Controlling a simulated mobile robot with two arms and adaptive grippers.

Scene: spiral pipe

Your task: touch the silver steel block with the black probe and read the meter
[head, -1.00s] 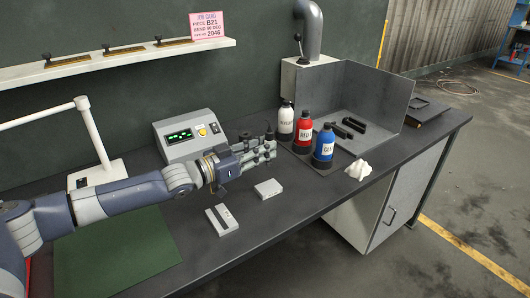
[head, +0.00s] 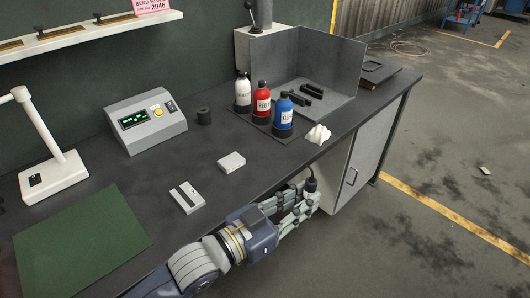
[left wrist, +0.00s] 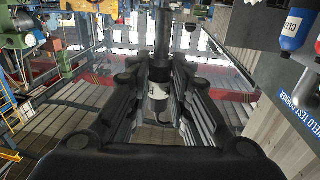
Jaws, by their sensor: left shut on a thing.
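My left gripper (head: 300,203) is shut on the black probe (head: 311,184), which shows as a dark upright piece between the fingers. In the left wrist view the probe (left wrist: 161,50) stands between both fingers and has a pale labelled band. In the head view the gripper appears in front of the bench's front edge, apart from the blocks. Two light grey blocks lie on the bench: a plain one (head: 231,162) and one with a dark stripe (head: 187,197). I cannot tell which is the steel one. The meter (head: 146,122) has a lit green display, too small to read. My right gripper is out of view.
A black cylindrical holder (head: 203,116) stands right of the meter. A white stand (head: 55,175) and green mat (head: 80,240) are at left.

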